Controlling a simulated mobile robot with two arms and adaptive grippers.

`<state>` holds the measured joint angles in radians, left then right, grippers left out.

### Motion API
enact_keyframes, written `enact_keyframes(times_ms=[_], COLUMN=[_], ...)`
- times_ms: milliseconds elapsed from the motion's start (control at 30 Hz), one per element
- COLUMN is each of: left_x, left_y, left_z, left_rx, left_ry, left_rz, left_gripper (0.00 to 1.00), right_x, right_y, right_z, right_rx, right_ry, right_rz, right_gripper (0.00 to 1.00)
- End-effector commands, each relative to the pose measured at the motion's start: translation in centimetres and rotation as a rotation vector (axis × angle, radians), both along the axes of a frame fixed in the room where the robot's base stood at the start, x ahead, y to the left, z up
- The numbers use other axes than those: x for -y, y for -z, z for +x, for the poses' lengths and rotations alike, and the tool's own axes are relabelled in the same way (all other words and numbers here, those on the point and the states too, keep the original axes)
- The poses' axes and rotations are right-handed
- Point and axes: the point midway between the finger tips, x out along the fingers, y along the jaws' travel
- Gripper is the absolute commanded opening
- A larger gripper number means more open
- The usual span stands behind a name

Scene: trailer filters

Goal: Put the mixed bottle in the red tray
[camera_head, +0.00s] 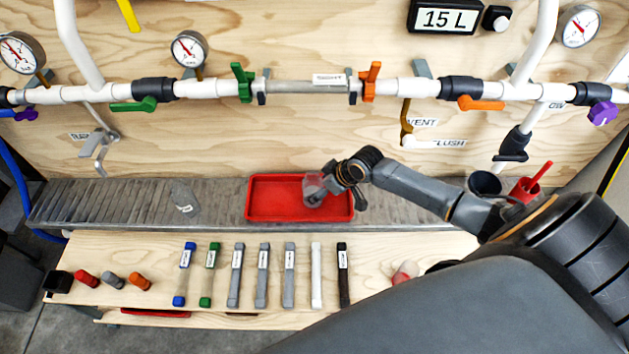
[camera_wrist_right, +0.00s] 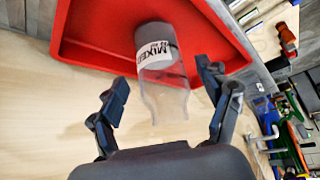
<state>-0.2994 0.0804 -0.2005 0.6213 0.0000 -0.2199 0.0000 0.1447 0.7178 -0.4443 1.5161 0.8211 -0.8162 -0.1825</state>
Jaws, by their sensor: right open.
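The clear mixed bottle (camera_head: 314,189), with a grey end and a white label, is at the red tray (camera_head: 272,213), in its right half. In the right wrist view the bottle (camera_wrist_right: 160,68) overlaps the floor and near rim of the tray (camera_wrist_right: 92,50), its clear end toward me. I cannot tell whether it rests fully on the tray floor. My right gripper (camera_head: 340,182) is just right of the bottle. In the wrist view its fingers (camera_wrist_right: 165,88) are spread to either side of the bottle, with gaps. My left gripper is out of view.
Another clear labelled bottle (camera_head: 184,198) is on the grey ribbed shelf (camera_head: 130,205) left of the tray. Several capped tubes (camera_head: 263,275) lie on the wooden bench in front. A pipe with valves (camera_head: 305,87) runs above.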

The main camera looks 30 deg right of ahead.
Motion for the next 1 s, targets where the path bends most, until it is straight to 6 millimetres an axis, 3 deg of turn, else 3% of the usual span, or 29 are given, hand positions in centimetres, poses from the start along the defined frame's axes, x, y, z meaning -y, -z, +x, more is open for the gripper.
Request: enact_keyframes(times_ms=[33,100,400,867,1000], left_x=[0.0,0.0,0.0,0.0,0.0], left_y=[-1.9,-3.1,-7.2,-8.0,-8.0], left_z=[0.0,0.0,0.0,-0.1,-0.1], left_rx=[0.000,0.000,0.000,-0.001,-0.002], left_ry=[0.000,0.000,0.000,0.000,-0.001], left_rz=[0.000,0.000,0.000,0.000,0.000], left_gripper=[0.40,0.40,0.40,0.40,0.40], right_x=[0.2,0.4,1.4,1.6,-0.3], right_y=[-1.7,-2.6,-5.8,-6.4,-6.8], right_z=[-0.5,-1.1,-3.1,-3.8,-3.5], right_rx=[-0.002,-0.002,-0.001,0.001,0.036], right_ry=[0.000,-0.001,-0.001,-0.001,-0.012], right_rz=[-0.001,0.000,0.000,0.001,0.023], right_gripper=[0.78,0.78,0.78,0.78,0.78])
